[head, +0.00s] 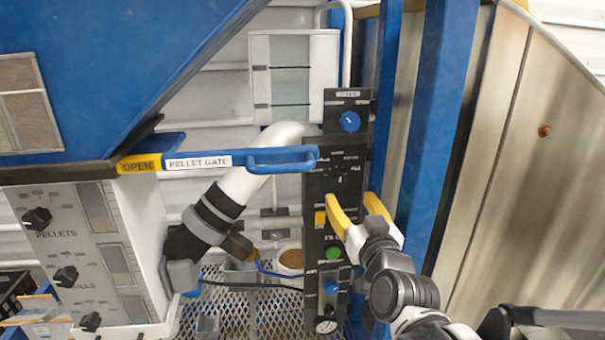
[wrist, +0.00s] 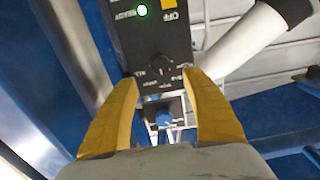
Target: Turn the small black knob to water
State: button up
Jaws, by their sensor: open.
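The small black knob (head: 338,178) sits on the upright black control panel (head: 319,262), with small labels around it that are too blurred to read. It also shows in the wrist view (wrist: 155,74), where the panel appears upside down. My gripper (head: 350,197) is open, with its yellow fingers pointing up toward the panel just below and right of the knob in the head view. In the wrist view my gripper (wrist: 164,76) has a fingertip to either side of the knob and nothing between them. I cannot tell whether either finger touches the panel.
A blue knob (head: 350,121) sits above on the panel, and a green button (head: 333,252) below. The blue pellet gate handle (head: 282,160) reaches in from the left, close to the knob. A blue post (head: 438,130) stands right of the panel.

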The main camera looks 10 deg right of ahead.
aim_at(340, 184)
jog(key=w+b, duration=0.2)
jog(key=w, duration=0.7)
jog(key=shift+w+f, duration=0.1)
jog(key=shift+w, duration=0.05)
jog(key=c, duration=1.2)
